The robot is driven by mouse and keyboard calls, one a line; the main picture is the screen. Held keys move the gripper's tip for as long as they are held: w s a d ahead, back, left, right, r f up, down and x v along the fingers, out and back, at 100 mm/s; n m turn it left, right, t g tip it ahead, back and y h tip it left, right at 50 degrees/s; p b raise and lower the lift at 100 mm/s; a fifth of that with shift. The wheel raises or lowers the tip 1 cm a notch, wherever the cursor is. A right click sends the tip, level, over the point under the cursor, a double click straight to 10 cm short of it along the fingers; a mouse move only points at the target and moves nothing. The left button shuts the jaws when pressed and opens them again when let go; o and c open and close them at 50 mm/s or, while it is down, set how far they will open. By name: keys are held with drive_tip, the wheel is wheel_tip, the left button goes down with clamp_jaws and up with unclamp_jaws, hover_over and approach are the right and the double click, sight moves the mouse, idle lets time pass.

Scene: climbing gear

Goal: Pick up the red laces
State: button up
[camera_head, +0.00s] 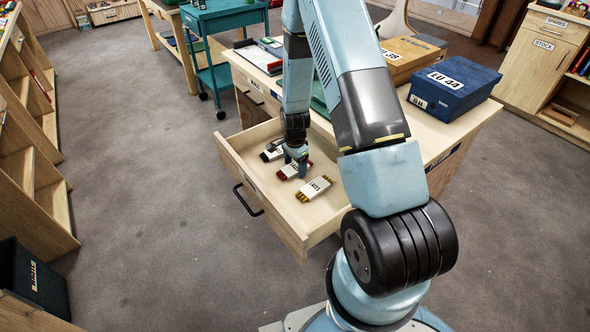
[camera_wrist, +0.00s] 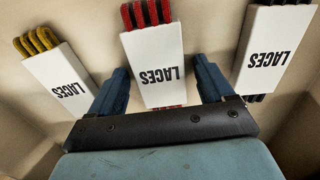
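The red laces (camera_wrist: 156,62) are a white packet marked LACES with red loops showing at both ends. They lie in the open wooden drawer and also show in the head view (camera_head: 290,171). My gripper (camera_wrist: 162,88) is over the drawer, with its two blue fingers spread wide, one on each side of the red laces packet. Gaps show between the fingers and the packet. In the head view my gripper (camera_head: 297,155) partly hides the packet. I cannot tell how far the fingertips are above the drawer bottom.
A yellow laces packet (camera_wrist: 62,78) lies left of the red one in the wrist view, and a black laces packet (camera_wrist: 272,45) lies right. The drawer's front wall (camera_head: 262,206) is close by. Shoe boxes, one blue (camera_head: 452,84), stand on the desk above.

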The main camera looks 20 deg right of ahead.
drive_tip(key=c, duration=0.9)
drive_tip(key=shift+c, duration=0.2)
drive_tip(key=shift+r, duration=0.15)
